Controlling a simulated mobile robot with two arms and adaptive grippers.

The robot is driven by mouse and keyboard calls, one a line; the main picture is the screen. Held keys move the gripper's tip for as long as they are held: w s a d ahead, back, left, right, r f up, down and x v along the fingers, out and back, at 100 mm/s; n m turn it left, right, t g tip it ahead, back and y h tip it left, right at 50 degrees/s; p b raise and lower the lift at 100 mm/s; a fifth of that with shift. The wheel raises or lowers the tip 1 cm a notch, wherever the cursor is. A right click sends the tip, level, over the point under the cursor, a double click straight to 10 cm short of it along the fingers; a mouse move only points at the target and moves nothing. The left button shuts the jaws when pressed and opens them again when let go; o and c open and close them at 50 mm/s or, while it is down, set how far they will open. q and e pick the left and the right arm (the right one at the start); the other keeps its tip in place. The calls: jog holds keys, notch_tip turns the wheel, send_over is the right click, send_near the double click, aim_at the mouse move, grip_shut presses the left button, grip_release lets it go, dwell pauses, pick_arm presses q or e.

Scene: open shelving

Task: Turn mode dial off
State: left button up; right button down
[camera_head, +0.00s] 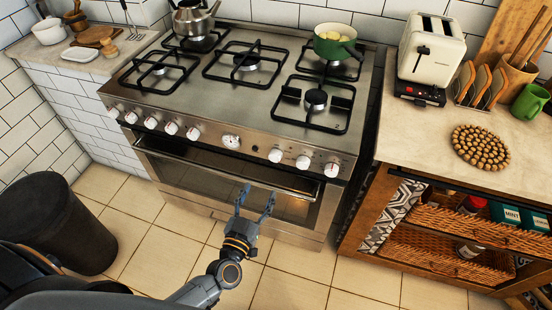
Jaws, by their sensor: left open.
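The stove (240,100) stands at the middle, with a row of white round dials along its front panel. A group of dials (171,127) is on the left and another group (303,162) on the right. A round clock-like face (231,141) sits between them. I cannot tell which dial is the mode dial, nor read the settings. My left gripper (258,192) is open and empty, fingers pointing up toward the stove. In the picture it is below the panel, over the oven door (220,172), apart from the dials. My right gripper is out of view.
A kettle (194,18) and a green pot (335,45) are on the burners. The oven handle (223,168) runs below the dials. A dark bin (52,215) stands at left. A wooden shelf unit with a toaster (431,50) is at right. The tiled floor in front is clear.

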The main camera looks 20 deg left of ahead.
aim_at(274, 160)
pick_arm(q)
jog(key=w, duration=1.2)
jog(key=shift+d, duration=0.25)
jog(key=c, duration=1.2)
